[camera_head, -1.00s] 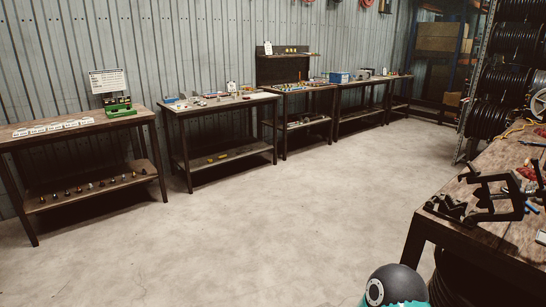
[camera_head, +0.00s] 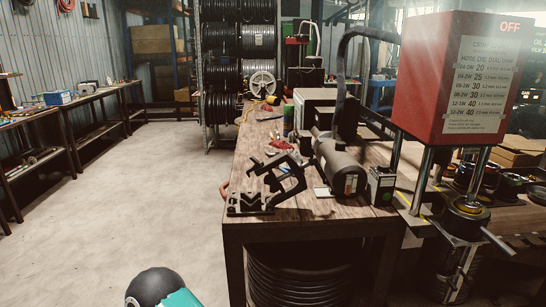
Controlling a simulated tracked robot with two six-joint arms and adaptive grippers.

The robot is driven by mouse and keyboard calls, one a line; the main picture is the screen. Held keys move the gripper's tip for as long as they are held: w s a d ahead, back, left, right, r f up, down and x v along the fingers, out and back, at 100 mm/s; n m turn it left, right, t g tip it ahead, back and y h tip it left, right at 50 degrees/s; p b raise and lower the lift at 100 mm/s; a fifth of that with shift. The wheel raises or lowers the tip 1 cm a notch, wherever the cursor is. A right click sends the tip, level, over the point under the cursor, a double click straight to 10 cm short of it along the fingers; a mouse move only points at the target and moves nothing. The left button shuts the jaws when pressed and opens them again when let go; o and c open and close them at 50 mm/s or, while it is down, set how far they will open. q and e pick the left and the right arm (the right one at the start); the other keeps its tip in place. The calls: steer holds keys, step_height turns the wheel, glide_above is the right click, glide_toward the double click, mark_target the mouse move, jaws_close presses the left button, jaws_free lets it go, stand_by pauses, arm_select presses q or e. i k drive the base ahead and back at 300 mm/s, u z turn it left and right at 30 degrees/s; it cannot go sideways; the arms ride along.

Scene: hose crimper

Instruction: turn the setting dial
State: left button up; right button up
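The crimper stands at the right, with a red housing (camera_head: 425,70), a lit "OFF" display (camera_head: 509,27) and a settings chart (camera_head: 479,85) on its front. Below the housing are metal posts and a round dark part with a gold ring (camera_head: 467,208), with a bar sticking out to the right. I cannot make out which part is the setting dial. Neither of my grippers is in view; only a rounded black and teal part of mine shows at the bottom left.
Hose reels (camera_head: 238,70) stand behind. Coiled hose (camera_head: 300,275) lies under the bench. The floor (camera_head: 150,190) at left is clear.

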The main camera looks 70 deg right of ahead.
mark_target(383, 167)
steer(key=u, duration=0.2)
steer(key=i, duration=0.2)
steer(key=z, duration=2.35)
steer(key=i, duration=0.15)
steer(key=z, duration=1.4)
steer(key=k, duration=0.55)
steer(key=z, duration=0.4)
steer(key=i, duration=1.85)
steer(key=u, duration=0.4)
